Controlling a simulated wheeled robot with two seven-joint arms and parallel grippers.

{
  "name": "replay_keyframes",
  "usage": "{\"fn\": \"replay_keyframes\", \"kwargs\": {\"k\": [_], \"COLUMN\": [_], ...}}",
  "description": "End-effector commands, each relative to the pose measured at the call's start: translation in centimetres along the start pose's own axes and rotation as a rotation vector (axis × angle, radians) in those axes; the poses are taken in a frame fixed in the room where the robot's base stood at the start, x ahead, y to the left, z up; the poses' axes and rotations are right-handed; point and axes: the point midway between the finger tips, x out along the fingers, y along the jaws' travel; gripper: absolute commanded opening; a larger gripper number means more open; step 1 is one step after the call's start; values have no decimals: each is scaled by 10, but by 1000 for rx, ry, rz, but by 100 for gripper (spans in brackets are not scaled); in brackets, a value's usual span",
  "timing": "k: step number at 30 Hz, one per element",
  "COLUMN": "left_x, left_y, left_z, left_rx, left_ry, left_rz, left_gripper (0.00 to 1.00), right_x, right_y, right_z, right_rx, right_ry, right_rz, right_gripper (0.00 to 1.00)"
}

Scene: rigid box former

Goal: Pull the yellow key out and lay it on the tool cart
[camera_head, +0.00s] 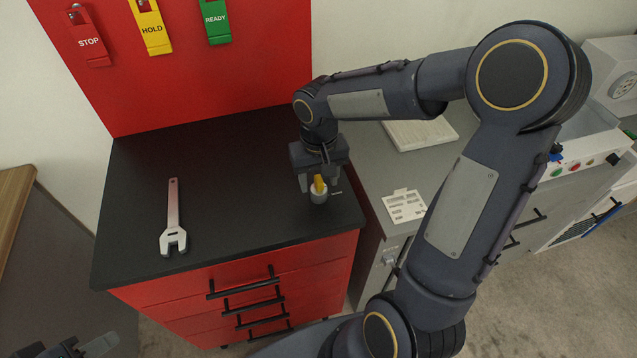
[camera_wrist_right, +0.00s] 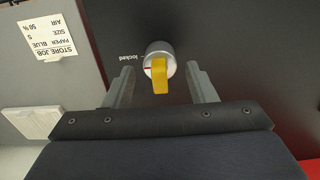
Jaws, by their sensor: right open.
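The yellow key (camera_head: 320,184) stands in a silver lock cylinder (camera_head: 318,197) near the right front of the black top of the red tool cart (camera_head: 220,190). In the right wrist view the key (camera_wrist_right: 160,78) points toward the gripper, and the cylinder (camera_wrist_right: 156,50) has a red mark beside the word "locked". My right gripper (camera_head: 321,181) is open above the cylinder. Its fingers are on either side of the key, with gaps on both sides. My left gripper (camera_head: 72,347) shows only partly at the bottom left, and its jaw state is unclear.
A wrench (camera_head: 173,220) lies on the left part of the cart top. The red back panel carries STOP (camera_head: 90,42), HOLD (camera_head: 152,30) and READY (camera_head: 215,18) tags. A grey cabinet with a printed card (camera_head: 404,206) adjoins at right. The middle of the cart top is clear.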

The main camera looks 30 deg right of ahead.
Motion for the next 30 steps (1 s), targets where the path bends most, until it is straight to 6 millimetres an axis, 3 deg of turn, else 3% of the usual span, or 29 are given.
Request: {"fn": "replay_keyframes", "kwargs": {"k": [7,18,30], "left_x": [1,1,-2], "left_y": [0,0,1], "left_z": [0,0,-1], "left_rx": [0,0,0], "left_ry": [0,0,0], "left_rz": [0,0,0], "left_gripper": [36,36,36], "right_x": [0,0,-3], "right_y": [0,0,0], "right_z": [0,0,0], "right_rx": [1,0,0], "right_ry": [0,0,1], "right_rz": [0,0,0], "right_gripper": [50,1,0]}}
